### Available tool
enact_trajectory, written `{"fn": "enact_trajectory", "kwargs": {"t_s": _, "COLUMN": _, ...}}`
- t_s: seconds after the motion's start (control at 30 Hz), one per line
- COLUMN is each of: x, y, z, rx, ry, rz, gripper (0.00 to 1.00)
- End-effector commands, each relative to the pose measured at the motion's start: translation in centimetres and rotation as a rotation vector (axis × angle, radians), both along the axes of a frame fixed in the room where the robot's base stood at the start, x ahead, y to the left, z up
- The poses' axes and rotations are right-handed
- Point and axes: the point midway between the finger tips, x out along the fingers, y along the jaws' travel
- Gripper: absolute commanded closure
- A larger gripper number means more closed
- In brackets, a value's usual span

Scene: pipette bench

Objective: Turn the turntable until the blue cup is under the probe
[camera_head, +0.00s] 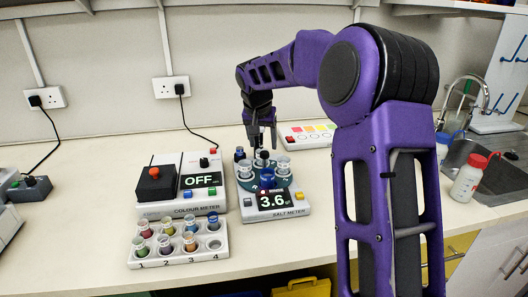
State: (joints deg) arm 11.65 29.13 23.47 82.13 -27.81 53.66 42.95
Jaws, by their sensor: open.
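The turntable (249,186) is a teal disc on the white salt meter (294,212). Several small cups stand around it. A blue cup (267,178) is at the front of the disc, just behind the display reading 3.6. A darker blue item (239,154) shows at the back left. Pale cups stand at left and right. My gripper (262,143) points down over the back of the turntable, open, with nothing seen between its fingers. A dark knob-like part shows below the fingers near the disc's middle. I cannot make out the probe or which cup is under it.
The colour meter (160,209), reading OFF, stands close at left. A numbered rack (182,258) with several coloured vials is in front of it. A sink (502,165) and a red-capped bottle (468,181) are far right.

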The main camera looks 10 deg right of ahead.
Motion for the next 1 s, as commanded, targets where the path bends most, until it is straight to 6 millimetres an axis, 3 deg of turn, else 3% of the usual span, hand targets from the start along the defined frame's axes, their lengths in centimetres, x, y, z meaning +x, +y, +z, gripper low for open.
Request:
{"fn": "enact_trajectory", "kwargs": {"t_s": 0.1, "x": 0.7, "y": -0.3, "z": -2.1, "rx": 0.001, "ry": 0.002, "rz": -0.001, "gripper": 0.34}}
{"fn": "enact_trajectory", "kwargs": {"t_s": 0.23, "x": 1.2, "y": -0.5, "z": -3.3, "rx": 0.000, "ry": 0.001, "rz": 0.000, "gripper": 0.34}}
{"fn": "enact_trajectory", "kwargs": {"t_s": 0.63, "x": 1.6, "y": -0.6, "z": -3.9, "rx": 0.001, "ry": -0.001, "rz": -0.001, "gripper": 0.34}}
{"fn": "enact_trajectory", "kwargs": {"t_s": 1.0, "x": 1.5, "y": -0.6, "z": -3.9, "rx": 0.000, "ry": -0.001, "rz": -0.001, "gripper": 0.99}}
